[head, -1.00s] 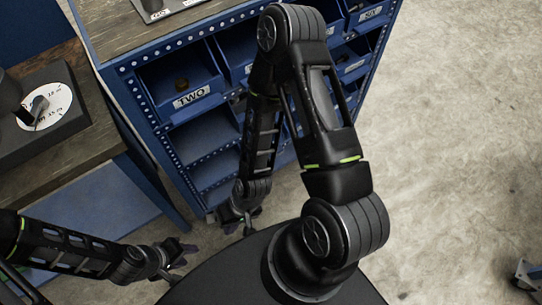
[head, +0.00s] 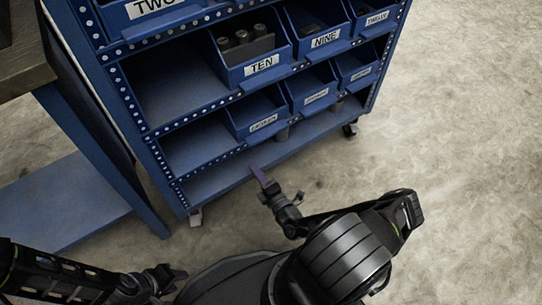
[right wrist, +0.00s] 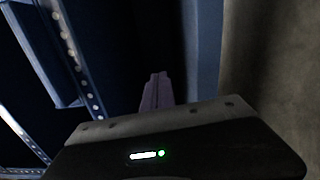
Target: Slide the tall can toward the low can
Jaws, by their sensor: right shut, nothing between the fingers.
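The fingers also show in the right wrist view (right wrist: 156,92), where no can is recognisable. My left gripper (head: 172,278) is low at the left, away from the rack; its jaw state is unclear.
A lower bin (head: 263,124) overhangs the bottom shelf (head: 215,180). A table (head: 22,75) stands left. Open floor lies right.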

